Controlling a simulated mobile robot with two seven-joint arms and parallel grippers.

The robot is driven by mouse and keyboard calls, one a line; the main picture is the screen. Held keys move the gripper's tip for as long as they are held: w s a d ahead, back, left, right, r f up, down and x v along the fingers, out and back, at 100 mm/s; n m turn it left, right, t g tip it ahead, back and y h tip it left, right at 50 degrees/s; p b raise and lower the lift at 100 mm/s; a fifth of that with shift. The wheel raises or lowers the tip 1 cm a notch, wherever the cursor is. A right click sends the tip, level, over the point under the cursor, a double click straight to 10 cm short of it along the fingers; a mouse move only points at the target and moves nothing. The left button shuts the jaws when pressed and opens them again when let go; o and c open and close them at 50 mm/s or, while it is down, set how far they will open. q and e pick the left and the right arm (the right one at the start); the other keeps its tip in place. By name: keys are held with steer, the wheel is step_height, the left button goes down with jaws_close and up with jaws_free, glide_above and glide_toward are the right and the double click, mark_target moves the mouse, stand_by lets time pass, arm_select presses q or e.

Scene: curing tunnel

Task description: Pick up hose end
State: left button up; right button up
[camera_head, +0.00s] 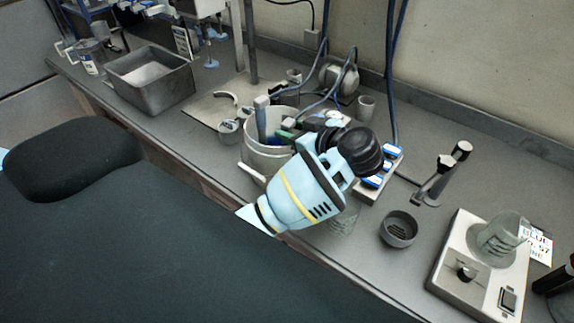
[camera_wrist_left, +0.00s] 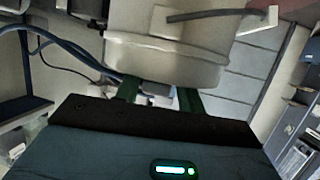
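My left gripper (camera_head: 288,130) reaches over the bench with its light blue, yellow-ringed wrist, and its green fingertips are at the rim of a grey pot (camera_head: 262,160). In the left wrist view the two green fingers of the gripper (camera_wrist_left: 158,96) stand apart, with nothing clearly held between them. A pale container (camera_wrist_left: 165,62) fills the space beyond them. A blue-grey cylinder (camera_head: 261,117) with a hose running from its top stands in the pot; I cannot tell whether it is the hose end. My right gripper is not in view.
A grey bin (camera_head: 150,97) stands at the left of the bench. A power strip (camera_head: 380,180) with blue plugs, a dark cup (camera_head: 398,229) and a white device (camera_head: 480,265) stand to the right. Blue hoses hang along the wall behind. The front edge left of the pot is clear.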

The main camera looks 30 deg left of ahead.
arm_select(q)
steer(key=shift+x, duration=0.85)
jaws_close()
steer(key=shift+r, duration=0.1)
step_height(320, 180, up, 24)
stand_by(1.0)
stand_by(0.5)
